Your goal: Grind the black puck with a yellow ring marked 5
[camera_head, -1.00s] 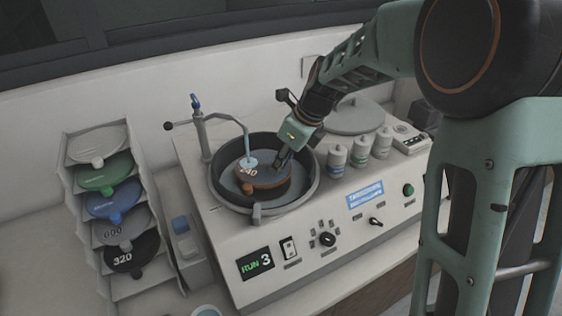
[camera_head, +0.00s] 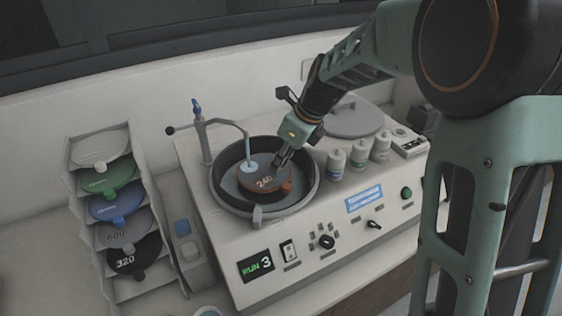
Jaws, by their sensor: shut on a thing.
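The grinding machine (camera_head: 300,262) stands on the bench, its display (camera_head: 256,266) reading "RUN 3". A disc marked 240 (camera_head: 262,182), with an orange-brown tab, lies in the round dark bowl (camera_head: 222,196). A tap (camera_head: 225,122) has its spout over the disc, with a pale blue round patch under it. My gripper (camera_head: 279,160) reaches into the bowl from the upper right, its tips low over the disc. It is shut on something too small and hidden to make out. No yellow ring or 5 shows.
A slanted rack (camera_head: 165,240) at left holds several discs, including one marked 600 (camera_head: 115,236) and one marked 320 (camera_head: 125,260). Several small bottles (camera_head: 358,155) and a round grey lid (camera_head: 353,118) sit right of the bowl.

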